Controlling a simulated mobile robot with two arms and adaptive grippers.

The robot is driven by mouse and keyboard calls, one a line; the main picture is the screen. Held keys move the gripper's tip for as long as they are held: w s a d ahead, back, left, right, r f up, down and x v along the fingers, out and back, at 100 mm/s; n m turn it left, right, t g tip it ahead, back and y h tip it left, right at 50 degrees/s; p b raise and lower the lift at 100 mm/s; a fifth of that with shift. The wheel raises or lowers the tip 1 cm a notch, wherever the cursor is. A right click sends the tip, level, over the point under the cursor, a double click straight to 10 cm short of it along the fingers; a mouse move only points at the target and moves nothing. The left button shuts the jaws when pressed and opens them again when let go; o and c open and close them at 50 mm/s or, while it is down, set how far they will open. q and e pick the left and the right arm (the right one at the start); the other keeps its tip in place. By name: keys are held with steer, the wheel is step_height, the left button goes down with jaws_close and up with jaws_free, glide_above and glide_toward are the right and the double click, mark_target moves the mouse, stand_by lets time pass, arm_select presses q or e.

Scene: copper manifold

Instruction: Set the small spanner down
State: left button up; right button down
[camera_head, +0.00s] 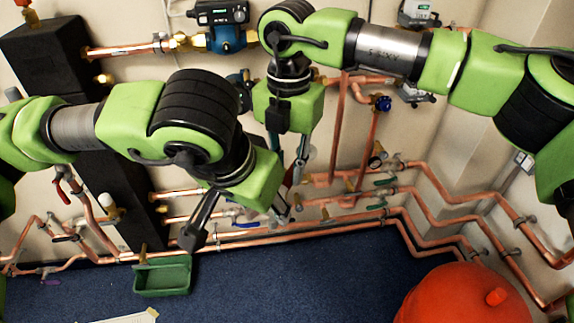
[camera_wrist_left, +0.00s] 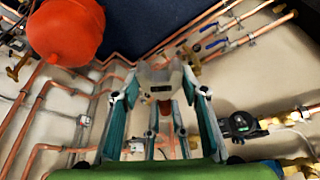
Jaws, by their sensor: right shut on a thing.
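My right gripper (camera_head: 290,175) points down in front of the pipes at the middle of the head view. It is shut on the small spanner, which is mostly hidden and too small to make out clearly. My left gripper (camera_head: 238,228) is just below and to the left of it, its two fingers spread wide apart. In the left wrist view, the left gripper's fingers (camera_wrist_left: 160,95) stand apart with teal inner faces. A pale grey part shows between and beyond them, and I cannot tell what it is.
Copper pipes (camera_head: 330,228) with valves run along the wall and just above the blue floor. A green tray (camera_head: 162,278) sits on the floor at lower left. A red vessel (camera_head: 460,298) stands at lower right. The floor between them is clear. A blue pump (camera_head: 226,38) is on the wall.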

arm_select(q)
steer(key=o, duration=0.5)
steer(key=shift+s+d, duration=0.15)
steer(key=shift+d, duration=0.1)
